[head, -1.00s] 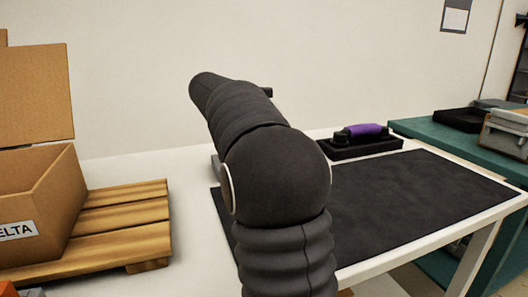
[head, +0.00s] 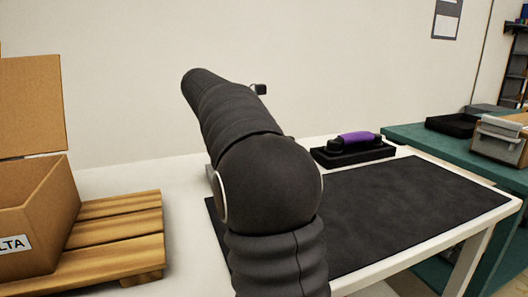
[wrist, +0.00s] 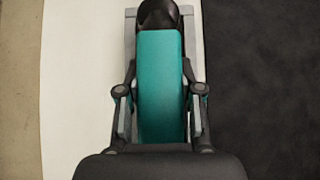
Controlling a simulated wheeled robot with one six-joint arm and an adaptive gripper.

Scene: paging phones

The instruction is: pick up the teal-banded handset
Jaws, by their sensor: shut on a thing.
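The teal-banded handset (wrist: 160,85) lies lengthwise between the fingers of my gripper (wrist: 160,112) in the wrist view. One finger presses on each side of its teal band, and the gripper is shut on it. A dark rounded end of the handset shows at the top of that view. A grey edge, perhaps of a cradle, shows around and behind the handset. I cannot tell whether the handset touches it. In the head view my arm hides the gripper and most of the handset.
A purple-banded handset (head: 355,138) rests in a black cradle (head: 352,155) at the back of the white table. A dark mat (head: 400,205) covers much of the table. At left, a cardboard box (head: 38,195) sits on a wooden pallet (head: 125,235). A teal bench (head: 420,140) stands at right.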

